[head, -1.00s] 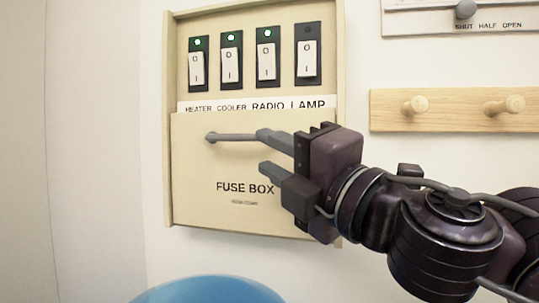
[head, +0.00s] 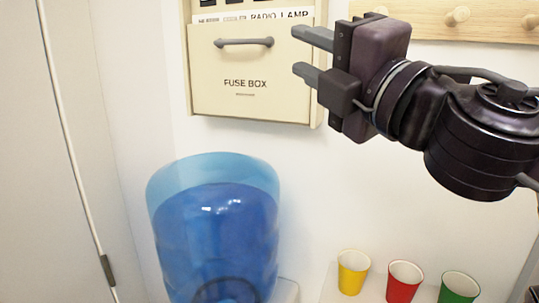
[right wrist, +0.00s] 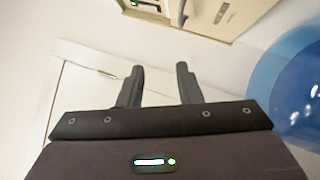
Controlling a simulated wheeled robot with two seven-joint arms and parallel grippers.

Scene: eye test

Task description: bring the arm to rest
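My right gripper (head: 305,56) is in front of the wall, beside the right edge of the fuse box (head: 245,98). Its two fingers are apart with nothing between them; they also show apart and empty in the right wrist view (right wrist: 160,80). The fuse box panel has a grey handle (head: 244,42), and the gripper is clear of it. The switches above are mostly cut off by the top of the head view. My left gripper is not in view.
A large blue water bottle (head: 215,230) stands below the fuse box. Yellow (head: 352,272), red (head: 403,282) and green (head: 458,289) cups stand at the lower right. A wooden peg rail (head: 480,22) is on the wall at the upper right.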

